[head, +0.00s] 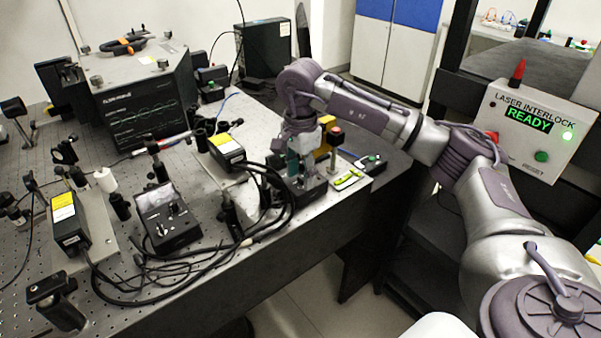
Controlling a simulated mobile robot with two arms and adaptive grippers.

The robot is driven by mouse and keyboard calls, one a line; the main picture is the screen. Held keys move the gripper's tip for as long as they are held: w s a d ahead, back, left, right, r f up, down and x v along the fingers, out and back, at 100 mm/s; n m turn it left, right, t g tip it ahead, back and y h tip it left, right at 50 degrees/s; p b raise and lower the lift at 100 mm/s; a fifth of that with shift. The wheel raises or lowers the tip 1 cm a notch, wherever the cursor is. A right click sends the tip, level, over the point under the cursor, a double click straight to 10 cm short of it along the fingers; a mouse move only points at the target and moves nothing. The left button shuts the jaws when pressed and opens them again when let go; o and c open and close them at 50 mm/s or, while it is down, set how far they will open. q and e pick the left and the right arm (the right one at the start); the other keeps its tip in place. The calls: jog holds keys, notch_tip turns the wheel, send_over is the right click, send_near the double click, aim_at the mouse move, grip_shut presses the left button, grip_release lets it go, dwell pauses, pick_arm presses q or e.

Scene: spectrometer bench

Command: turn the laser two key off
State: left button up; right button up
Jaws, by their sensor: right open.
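My right arm reaches in from the right, and my right gripper (301,163) points down, open, over a dark control box (312,188) near the table's right edge. The gripper covers most of that box's top, so I cannot see its key or whether the fingers touch it. Another dark control box (167,218) with a meter and knobs stands at front left. Two black laser heads with yellow labels stand on the table, one in the middle (227,150) and one at the left (70,222). I cannot read which is laser two. My left gripper is not in view.
Black cables (262,222) loop beside the right control box. A yellow block (325,148), a green-yellow device (348,180) and a small black button box (372,163) lie close by. The laser interlock panel (533,130) at right reads READY with a green light.

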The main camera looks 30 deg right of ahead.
aim_at(301, 178)
notch_tip(301, 178, up, 12)
dwell(0.4)
jog(key=shift+f, duration=0.15)
dwell(0.3)
